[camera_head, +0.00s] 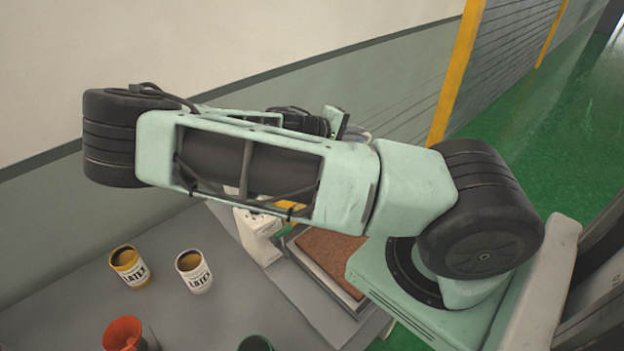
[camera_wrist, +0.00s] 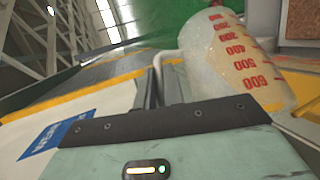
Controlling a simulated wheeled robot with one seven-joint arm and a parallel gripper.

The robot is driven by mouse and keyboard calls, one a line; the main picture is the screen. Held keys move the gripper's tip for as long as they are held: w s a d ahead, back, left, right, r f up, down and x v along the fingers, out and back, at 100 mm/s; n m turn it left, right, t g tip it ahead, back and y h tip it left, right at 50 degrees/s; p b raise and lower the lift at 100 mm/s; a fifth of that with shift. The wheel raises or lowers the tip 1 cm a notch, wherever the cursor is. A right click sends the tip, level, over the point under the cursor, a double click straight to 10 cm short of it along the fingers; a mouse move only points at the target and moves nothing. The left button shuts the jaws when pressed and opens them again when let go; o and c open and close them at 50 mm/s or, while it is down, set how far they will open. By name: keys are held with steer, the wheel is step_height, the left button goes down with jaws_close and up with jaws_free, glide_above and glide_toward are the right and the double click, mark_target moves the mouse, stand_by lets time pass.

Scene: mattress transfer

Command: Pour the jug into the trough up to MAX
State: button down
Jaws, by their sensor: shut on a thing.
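The jug (camera_wrist: 240,62) is a translucent whitish cylinder with red graduation numbers, seen in the wrist view. Its numbers appear upside down in that picture. My gripper (camera_wrist: 165,78) is shut on the jug at its left side, where the pale handle shows. The level of liquid inside the jug cannot be made out. In the head view my arm hides the gripper and most of what is near it. I cannot clearly identify the trough or its MAX mark in either view.
On the grey table (camera_head: 75,300) stand a yellow LATEX can (camera_head: 130,268), a white LATEX can (camera_head: 194,272), a red funnel-like item (camera_head: 123,332) and a green-rimmed container (camera_head: 255,343). A brown slab (camera_head: 335,262) lies in a shallow tray beside a white device (camera_head: 258,235). A wall runs behind.

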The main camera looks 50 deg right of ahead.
steer(key=shift+w+a+r+g+h, duration=0.15)
steer(key=shift+w+a+r+h, duration=0.1)
steer(key=shift+w+a, duration=0.25)
steer(key=shift+w+a+r+g+h, duration=0.15)
steer(key=shift+w+a+r+h, duration=0.1)
steer(key=shift+w+a, duration=0.2)
stand_by(2.1)
steer(key=s+d+y, duration=0.1)
steer(key=s+d+t+y+p, duration=0.1)
steer(key=s+d+y+p, duration=0.1)
steer(key=s+d, duration=0.1)
steer(key=shift+f+m+t, duration=0.25)
steer(key=shift+m+t, duration=0.05)
steer(key=shift+m, duration=0.1)
steer(key=shift+s+d+f+t+y+p, duration=0.15)
steer(key=shift+d+f+t+y+p, duration=0.15)
steer(key=shift+y, duration=0.1)
steer(key=shift+f, duration=0.15)
steer(key=shift+s+d+f+m+t+y+p, duration=0.1)
steer(key=shift+s+d+m+t+y+p, duration=0.15)
steer(key=shift+s+d+t+y, duration=0.4)
steer(key=shift+s+d+m+t+y+p, duration=0.15)
steer(key=shift+s+d+m+t+y, duration=0.2)
steer(key=shift+y, duration=0.5)
steer(key=s+d+f+m+t+y+p, duration=0.1)
steer(key=s+d+f+t+y+p, duration=0.1)
steer(key=s+d+f+t+y, duration=0.2)
steer(key=shift+d+f+y, duration=0.25)
steer(key=shift+d+y, duration=0.2)
steer(key=shift+y, duration=0.25)
